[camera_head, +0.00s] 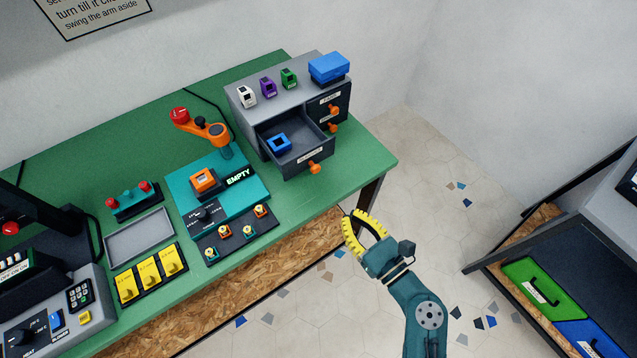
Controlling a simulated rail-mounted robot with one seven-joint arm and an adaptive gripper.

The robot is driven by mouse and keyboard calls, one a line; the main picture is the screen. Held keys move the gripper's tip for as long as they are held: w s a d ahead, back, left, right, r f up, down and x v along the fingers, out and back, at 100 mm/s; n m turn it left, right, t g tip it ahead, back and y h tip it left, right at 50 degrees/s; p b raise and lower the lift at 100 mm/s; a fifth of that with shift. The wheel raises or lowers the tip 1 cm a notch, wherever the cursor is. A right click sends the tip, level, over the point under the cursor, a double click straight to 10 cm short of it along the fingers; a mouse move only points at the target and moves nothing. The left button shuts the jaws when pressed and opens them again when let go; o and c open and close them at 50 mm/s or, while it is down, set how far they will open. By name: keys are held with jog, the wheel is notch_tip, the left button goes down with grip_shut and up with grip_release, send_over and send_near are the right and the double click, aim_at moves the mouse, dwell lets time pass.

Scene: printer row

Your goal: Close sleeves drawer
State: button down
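A grey drawer cabinet (245,98) stands at the back right of the green table. Its lower left drawer (293,163) is pulled out, with a label and an orange knob (314,168) on its front. The label is too small to read surely. A blue block-like part (278,142) lies inside this drawer. My gripper (366,233) has yellow ribbed fingers and hangs over the floor in front of the table's right end, below and to the right of the open drawer, apart from it.
Other drawers with orange knobs (334,110) look shut at the cabinet's right. Small coloured parts and a blue box (329,68) stand on top. A teal fixture (216,190) with an orange-handled arm (205,129) stands left of the drawer. The table corner right of the cabinet is clear.

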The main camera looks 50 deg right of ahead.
jog(key=b+x, duration=0.1)
jog(key=x, duration=1.1)
jog(key=shift+w, duration=0.45)
